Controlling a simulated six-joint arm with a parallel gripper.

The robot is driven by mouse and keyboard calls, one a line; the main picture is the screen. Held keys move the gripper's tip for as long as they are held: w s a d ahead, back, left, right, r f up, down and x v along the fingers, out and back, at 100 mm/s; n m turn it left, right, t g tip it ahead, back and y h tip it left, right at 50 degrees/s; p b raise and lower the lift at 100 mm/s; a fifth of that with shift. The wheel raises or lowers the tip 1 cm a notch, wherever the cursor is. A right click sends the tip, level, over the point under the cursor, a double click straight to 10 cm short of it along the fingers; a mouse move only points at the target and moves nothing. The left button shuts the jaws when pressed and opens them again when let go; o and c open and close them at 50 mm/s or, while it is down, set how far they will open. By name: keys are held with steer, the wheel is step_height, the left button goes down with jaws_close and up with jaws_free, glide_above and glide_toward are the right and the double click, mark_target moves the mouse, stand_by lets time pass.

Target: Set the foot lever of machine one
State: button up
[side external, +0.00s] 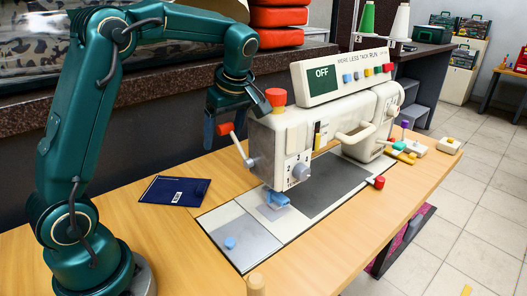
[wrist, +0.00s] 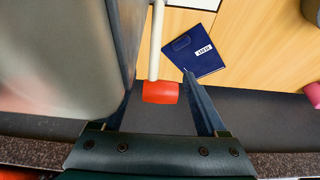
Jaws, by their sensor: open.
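The cream sewing machine (side external: 290,135) stands on the wooden table, with a dark panel reading OFF on top. A lever with a white rod and red knob (side external: 226,128) sticks out from its left end, tilted up and to the left. A blue presser foot (side external: 277,200) sits low under the machine's head. My gripper (side external: 216,138) is at the red knob, beside the machine's left end. In the wrist view, my gripper (wrist: 162,88) has its fingers apart, with the red knob (wrist: 160,93) between them and gaps on both sides. Any contact with the knob is not visible.
A navy packet (side external: 175,191) lies flat on the table left of the machine. A dark stone-topped ledge (side external: 150,80) runs behind the table. A red knob (side external: 379,182) and several small coloured parts sit at the machine's right. Bare table lies at the front left.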

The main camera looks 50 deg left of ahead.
steer(key=shift+a+f, duration=0.1)
jaws_close()
stand_by(1.4)
